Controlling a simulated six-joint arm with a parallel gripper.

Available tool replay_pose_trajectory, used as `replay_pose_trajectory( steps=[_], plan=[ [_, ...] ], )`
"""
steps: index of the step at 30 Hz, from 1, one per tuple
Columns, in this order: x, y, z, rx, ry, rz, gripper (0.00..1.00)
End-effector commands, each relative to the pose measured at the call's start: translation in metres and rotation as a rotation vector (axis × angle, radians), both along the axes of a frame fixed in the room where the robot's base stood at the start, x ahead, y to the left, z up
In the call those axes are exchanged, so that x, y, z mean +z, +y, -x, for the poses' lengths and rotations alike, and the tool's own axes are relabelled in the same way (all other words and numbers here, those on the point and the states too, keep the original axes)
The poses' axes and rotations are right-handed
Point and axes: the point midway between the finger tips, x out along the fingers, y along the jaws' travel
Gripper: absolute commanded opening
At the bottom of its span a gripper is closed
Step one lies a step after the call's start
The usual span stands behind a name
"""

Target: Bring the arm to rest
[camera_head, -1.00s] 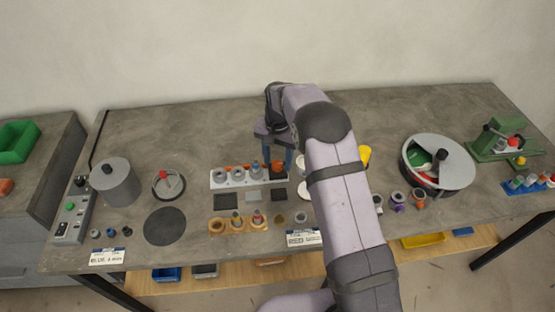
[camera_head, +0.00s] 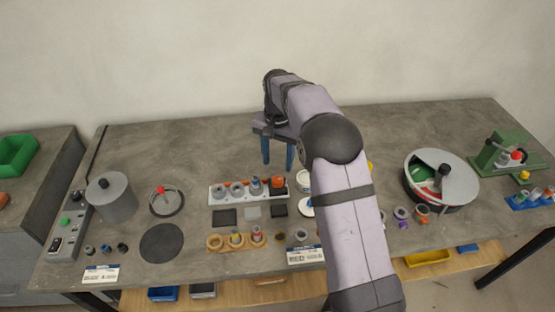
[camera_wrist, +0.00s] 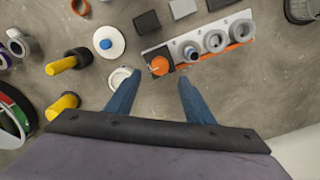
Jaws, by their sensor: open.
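My gripper (camera_head: 278,154) is above the bench behind the white fixture strip, with its two blue fingers apart and pointing down. In the wrist view my gripper (camera_wrist: 158,88) is open, with nothing between the fingertips. The white fixture strip (camera_wrist: 178,48) lies just beyond the fingertips and holds several grey rings and an orange part (camera_wrist: 159,65). The strip also shows in the head view (camera_head: 215,196), below and apart from the fingers. My arm hides part of the bench to the right of the strip.
A grey cylinder (camera_head: 112,197) and a control box (camera_head: 68,232) stand at the left. A round divided bin (camera_head: 440,180) and a green press (camera_head: 503,150) stand at the right. Yellow-handled tools (camera_wrist: 68,62) lie near the fingers. The rear of the bench (camera_head: 190,145) is clear.

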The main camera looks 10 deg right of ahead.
Motion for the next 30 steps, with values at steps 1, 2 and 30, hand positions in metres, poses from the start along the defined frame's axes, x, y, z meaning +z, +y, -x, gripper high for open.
replay_pose_trajectory(
  steps=[1,2,30],
  plan=[
    [0.0,0.0,0.0,0.0,0.0,0.0,0.48],
    [0.0,0.0,0.0,0.0,0.0,0.0,0.48],
    [0.016,-0.052,0.194,0.366,-0.003,0.002,0.48]
  ],
)
